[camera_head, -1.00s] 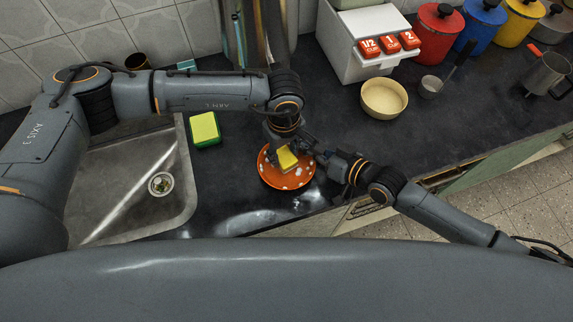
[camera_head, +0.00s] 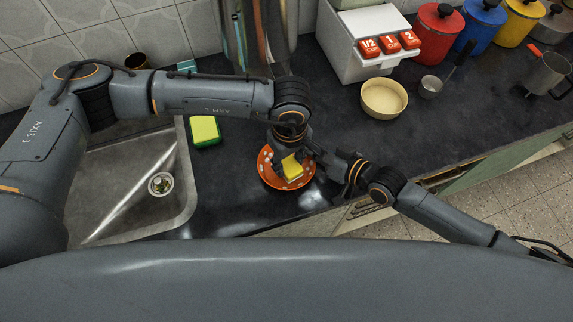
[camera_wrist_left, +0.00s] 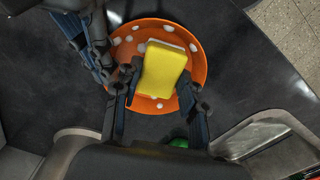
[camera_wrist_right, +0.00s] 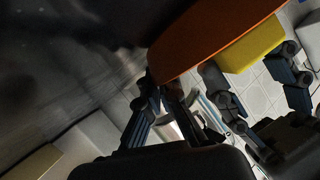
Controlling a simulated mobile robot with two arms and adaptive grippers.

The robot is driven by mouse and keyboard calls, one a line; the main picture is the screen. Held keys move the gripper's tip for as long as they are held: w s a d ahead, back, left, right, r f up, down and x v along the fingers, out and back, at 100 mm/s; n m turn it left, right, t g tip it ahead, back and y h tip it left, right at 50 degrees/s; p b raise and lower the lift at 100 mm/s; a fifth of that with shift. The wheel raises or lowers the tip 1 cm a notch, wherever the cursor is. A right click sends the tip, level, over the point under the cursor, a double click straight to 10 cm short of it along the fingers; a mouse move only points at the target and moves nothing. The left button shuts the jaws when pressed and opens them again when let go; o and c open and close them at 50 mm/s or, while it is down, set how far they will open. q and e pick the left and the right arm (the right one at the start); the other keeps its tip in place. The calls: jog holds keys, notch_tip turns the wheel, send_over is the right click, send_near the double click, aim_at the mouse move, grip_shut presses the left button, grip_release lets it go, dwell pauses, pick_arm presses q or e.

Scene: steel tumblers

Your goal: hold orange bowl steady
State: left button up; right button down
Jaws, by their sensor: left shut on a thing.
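The orange bowl (camera_head: 272,179) with white dots sits on the dark counter near its front edge. It also shows in the left wrist view (camera_wrist_left: 199,66) and, from its edge, in the right wrist view (camera_wrist_right: 205,38). My left gripper (camera_head: 291,160) is shut on a yellow sponge (camera_wrist_left: 163,72) and holds it over the bowl's inside. Whether the sponge presses on the bowl is hard to tell. My right gripper (camera_wrist_right: 162,88) is at the bowl's rim, on its right side in the head view, with its fingertips closed together on the rim. The exact contact is partly hidden.
A sink (camera_head: 130,205) lies to the left, with a yellow-green sponge (camera_head: 205,130) beside it. The counter between is clear.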

pick_arm(q)
jog(key=shift+r, duration=2.65)
jog(key=shift+f, duration=3.1)
jog(key=shift+f, duration=0.4)
jog(key=shift+w, duration=0.1)
jog(key=shift+w+a, duration=0.3)
jog(key=shift+w, duration=0.55)
jog(key=shift+w+a, duration=0.25)
jog(key=shift+w, duration=0.55)
jog(key=shift+f, duration=0.1)
